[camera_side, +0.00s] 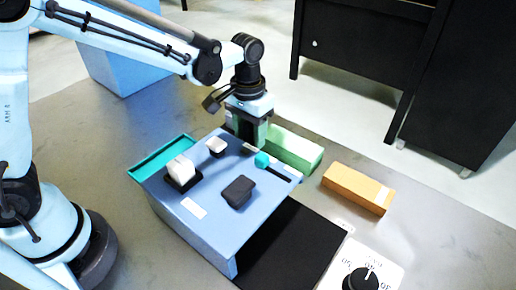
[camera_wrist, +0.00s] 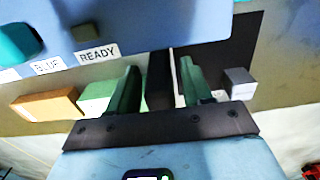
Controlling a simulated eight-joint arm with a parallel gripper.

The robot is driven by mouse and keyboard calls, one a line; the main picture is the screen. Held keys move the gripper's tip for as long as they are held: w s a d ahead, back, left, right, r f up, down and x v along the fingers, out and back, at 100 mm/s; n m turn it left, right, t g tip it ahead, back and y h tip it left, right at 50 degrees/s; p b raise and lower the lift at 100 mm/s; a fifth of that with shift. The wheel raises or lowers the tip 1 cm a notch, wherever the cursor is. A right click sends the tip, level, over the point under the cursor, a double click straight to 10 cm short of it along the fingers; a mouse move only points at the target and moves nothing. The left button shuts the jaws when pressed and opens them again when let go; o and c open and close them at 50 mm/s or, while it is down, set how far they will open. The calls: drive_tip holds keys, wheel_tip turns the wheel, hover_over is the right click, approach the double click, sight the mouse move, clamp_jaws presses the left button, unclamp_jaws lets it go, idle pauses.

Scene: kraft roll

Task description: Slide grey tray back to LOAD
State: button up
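My gripper (camera_side: 250,128) points down at the far edge of the blue console (camera_side: 210,240), beside the green block (camera_side: 294,149). In the wrist view, my gripper (camera_wrist: 160,68) has its two green fingers apart, with a dark upright bar (camera_wrist: 159,85) between them. Narrow gaps seem to show beside the bar; contact is not clear. A small grey block (camera_wrist: 239,83) lies right of the fingers; I cannot tell whether it belongs to the grey tray. No grey tray is clearly recognisable, and no LOAD label is readable. A READY label (camera_wrist: 98,54) shows on the console.
A teal tray (camera_side: 153,150) sticks out at the console's left. On top are a white rocker (camera_side: 180,168), a dark pad (camera_side: 238,191) and a teal-knobbed lever (camera_side: 262,160). An orange box (camera_side: 358,188) and a black dial (camera_side: 361,280) stand to the right.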

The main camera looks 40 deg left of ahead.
clamp_jaws()
drive_tip(key=shift+d, duration=0.1)
drive_tip(key=d, duration=2.3)
drive_tip(key=shift+d, duration=0.25)
drive_tip(key=shift+o, duration=0.7)
unclamp_jaws()
wheel_tip(320, 180, up, 12)
drive_tip(key=shift+r, duration=0.1)
